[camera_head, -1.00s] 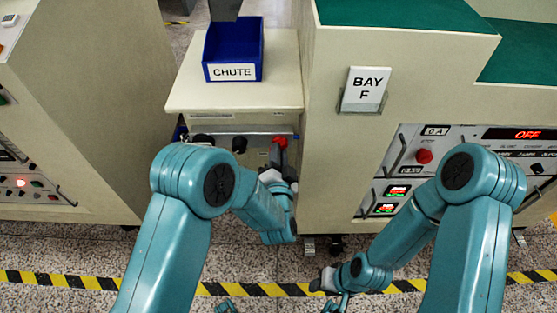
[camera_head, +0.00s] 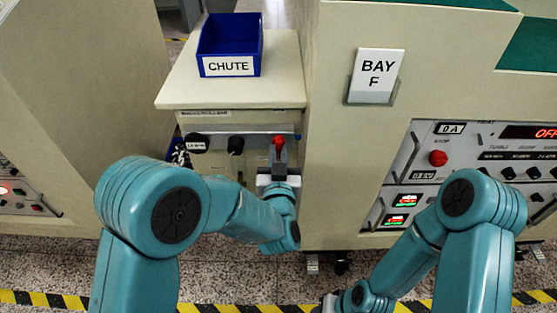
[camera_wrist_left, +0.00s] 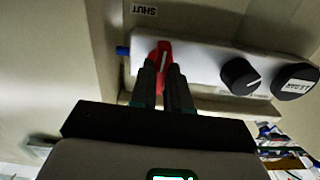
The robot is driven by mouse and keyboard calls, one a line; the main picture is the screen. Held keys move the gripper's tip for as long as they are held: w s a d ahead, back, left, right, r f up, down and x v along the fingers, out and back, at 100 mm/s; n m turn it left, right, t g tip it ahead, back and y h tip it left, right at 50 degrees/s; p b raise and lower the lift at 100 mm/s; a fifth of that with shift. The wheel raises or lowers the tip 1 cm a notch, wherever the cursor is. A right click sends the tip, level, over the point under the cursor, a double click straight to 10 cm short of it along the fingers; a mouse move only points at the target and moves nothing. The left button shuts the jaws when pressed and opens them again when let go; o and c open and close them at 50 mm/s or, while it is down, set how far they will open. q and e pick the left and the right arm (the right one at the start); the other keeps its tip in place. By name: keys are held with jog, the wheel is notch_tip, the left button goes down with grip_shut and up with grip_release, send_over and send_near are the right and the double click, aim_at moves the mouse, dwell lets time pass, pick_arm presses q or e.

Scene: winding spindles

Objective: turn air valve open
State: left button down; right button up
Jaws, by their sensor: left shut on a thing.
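The air valve is a red handle (camera_head: 279,141) at the right end of the grey panel under the chute shelf. It also shows in the left wrist view (camera_wrist_left: 164,50), between the fingertips. My left gripper (camera_head: 279,158) reaches up to it from below and is shut on it; the fingers (camera_wrist_left: 166,72) lie on both sides of the handle. In the wrist view a label reading SHUT (camera_wrist_left: 144,10) shows upside down near the handle.
Two black knobs (camera_head: 236,145) sit left of the valve on the same panel. A blue CHUTE bin (camera_head: 229,45) stands on the shelf above. The BAY F cabinet (camera_head: 330,150), with a red button (camera_head: 438,158), stands close on the right.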

pick_arm(q)
jog(key=shift+n, duration=0.3)
dwell(0.4)
jog(key=c, duration=1.1)
grip_release()
jog(key=shift+s+b, duration=0.1)
jog(key=shift+b, duration=0.2)
